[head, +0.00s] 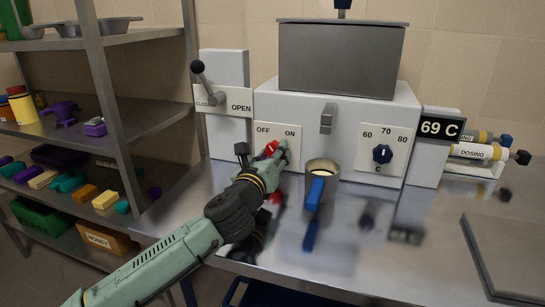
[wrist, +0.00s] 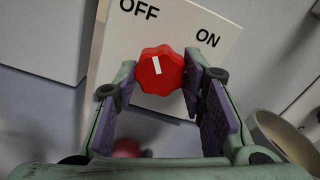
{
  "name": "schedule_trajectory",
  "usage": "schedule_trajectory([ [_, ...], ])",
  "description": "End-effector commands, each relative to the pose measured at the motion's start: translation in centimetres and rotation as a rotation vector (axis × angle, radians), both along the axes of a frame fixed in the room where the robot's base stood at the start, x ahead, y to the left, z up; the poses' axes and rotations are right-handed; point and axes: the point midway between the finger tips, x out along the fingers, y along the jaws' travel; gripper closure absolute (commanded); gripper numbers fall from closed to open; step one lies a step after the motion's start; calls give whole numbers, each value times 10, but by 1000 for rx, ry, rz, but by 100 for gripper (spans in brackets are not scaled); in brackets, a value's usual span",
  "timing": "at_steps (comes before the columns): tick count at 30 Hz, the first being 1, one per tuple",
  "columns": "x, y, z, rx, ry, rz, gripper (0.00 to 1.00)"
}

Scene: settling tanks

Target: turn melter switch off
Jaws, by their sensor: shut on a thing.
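The melter switch is a red knob (head: 271,147) on a white plate (head: 290,133) marked OFF and ON, on the front of the melter (head: 335,120). In the wrist view the knob (wrist: 158,70) has a white mark that points up and slightly left, toward the word OFF. My gripper (head: 268,156) reaches the plate from the lower left. In the wrist view my gripper (wrist: 161,80) has its two purple-padded fingers on either side of the knob, shut on it. The fingers partly hide the knob in the head view.
A metal jug with a blue handle (head: 316,188) stands right of my gripper, close to it. A lever (head: 207,84) marked OPEN is at left. A dark temperature dial (head: 382,154) and a display reading 69 C (head: 440,127) are at right. A shelf rack (head: 98,75) stands far left.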

Motion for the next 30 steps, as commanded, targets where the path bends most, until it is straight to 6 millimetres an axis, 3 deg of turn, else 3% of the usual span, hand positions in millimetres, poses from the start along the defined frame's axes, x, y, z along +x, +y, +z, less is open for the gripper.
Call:
schedule_trajectory([
  [17,0,0,0,-34,12,-1,91],
  [18,0,0,0,-34,12,-1,62],
  [26,0,0,0,-32,11,0,44],
  [30,0,0,0,-31,10,0,43],
])
